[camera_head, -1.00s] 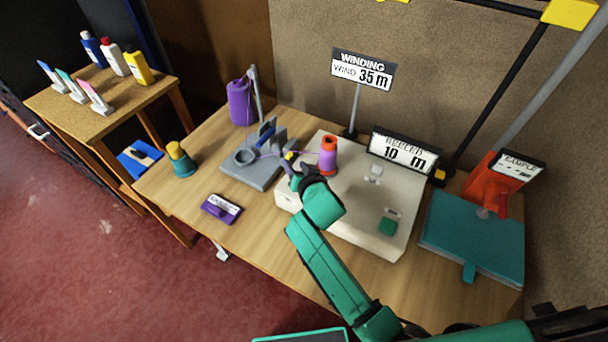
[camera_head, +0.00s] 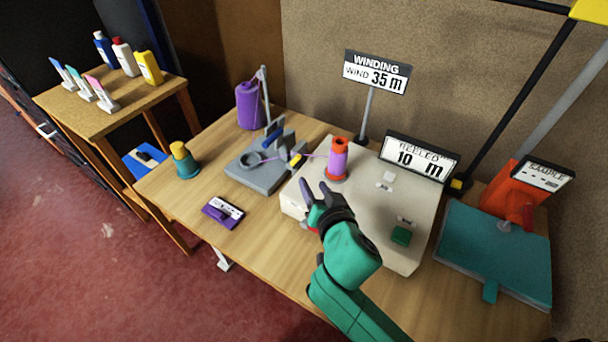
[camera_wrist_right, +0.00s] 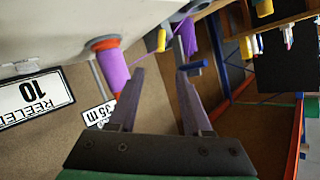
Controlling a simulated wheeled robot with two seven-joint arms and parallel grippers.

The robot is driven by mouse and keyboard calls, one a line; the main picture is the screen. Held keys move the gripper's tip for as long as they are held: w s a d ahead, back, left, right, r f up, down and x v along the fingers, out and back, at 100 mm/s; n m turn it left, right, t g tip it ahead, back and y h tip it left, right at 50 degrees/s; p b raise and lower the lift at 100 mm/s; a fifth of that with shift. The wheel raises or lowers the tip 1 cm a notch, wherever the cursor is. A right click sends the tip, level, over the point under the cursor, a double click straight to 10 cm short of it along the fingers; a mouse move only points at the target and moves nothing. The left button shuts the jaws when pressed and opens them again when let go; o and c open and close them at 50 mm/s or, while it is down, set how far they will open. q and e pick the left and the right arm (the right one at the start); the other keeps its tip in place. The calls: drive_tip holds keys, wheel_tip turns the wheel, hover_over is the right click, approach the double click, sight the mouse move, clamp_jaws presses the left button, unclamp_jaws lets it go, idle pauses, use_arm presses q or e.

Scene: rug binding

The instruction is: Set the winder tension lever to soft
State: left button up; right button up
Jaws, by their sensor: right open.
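The grey winder base (camera_head: 262,176) stands on the wooden table, with a round ring guide on it. It has a blue-tipped part (camera_head: 273,131) and a yellow-tipped part (camera_head: 297,160). Both also show in the right wrist view, blue (camera_wrist_right: 193,67) and yellow (camera_wrist_right: 161,40). I cannot tell which is the tension lever or read any setting. My right gripper (camera_head: 315,188) is open and empty, in front of the winder and over the near left edge of the cream machine. Its spread fingers (camera_wrist_right: 160,75) touch nothing that I can see. My left gripper is not in view.
The cream machine (camera_head: 375,221) carries a purple spool (camera_head: 338,160) on an orange base, close to the gripper. A thread cone (camera_head: 250,106) stands behind the winder. A teal pot (camera_head: 185,161) and purple-based label (camera_head: 222,212) are left. The table's front left is mostly clear.

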sight(299, 159)
drive_tip(key=p+x, duration=0.1)
drive_tip(key=x, duration=1.3)
drive_tip(key=shift+w+a+r, duration=0.1)
drive_tip(key=shift+w, duration=0.05)
clamp_jaws()
